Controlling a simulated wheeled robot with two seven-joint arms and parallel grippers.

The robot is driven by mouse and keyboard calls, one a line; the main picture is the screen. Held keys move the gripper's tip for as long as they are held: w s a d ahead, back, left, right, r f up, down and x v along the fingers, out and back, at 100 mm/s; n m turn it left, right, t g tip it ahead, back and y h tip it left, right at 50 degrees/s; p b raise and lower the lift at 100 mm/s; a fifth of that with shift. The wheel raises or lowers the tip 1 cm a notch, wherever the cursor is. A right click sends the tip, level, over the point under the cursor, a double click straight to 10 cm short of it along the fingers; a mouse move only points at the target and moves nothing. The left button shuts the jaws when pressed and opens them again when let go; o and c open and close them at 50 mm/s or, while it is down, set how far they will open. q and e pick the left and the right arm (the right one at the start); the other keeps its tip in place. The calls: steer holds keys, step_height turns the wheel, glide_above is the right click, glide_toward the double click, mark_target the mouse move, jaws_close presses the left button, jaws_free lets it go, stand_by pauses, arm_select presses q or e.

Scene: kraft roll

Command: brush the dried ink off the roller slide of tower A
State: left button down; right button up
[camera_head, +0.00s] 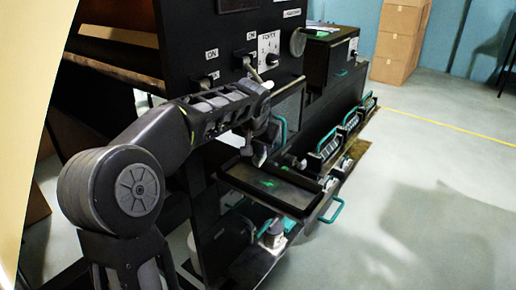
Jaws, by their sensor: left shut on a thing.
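My left arm reaches in from the left to the front of a black tower (235,45) with switches and ON labels. My left gripper (264,132) points down over a dark slide tray (250,188) that sticks out of the machine. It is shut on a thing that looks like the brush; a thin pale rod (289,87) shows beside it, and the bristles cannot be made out. Small green marks show on the tray. Which tower is A, and any dried ink, cannot be read from here. My right gripper is out of view.
Several more slides with teal handles (328,143) stick out along the machine to the right. A black box (328,62) stands behind them. Cardboard boxes (398,42) are stacked at the back wall. The grey floor (430,180) at the right is clear, with a yellow line.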

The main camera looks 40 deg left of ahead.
arm_select(q)
steer(key=shift+r+p, duration=0.6)
steer(key=shift+r, duration=0.55)
steer(key=shift+d, duration=0.1)
steer(key=shift+w+f+b, duration=0.35)
steer(key=shift+w+f, duration=0.05)
steer(key=shift+f, duration=0.1)
steer(key=shift+r, duration=0.1)
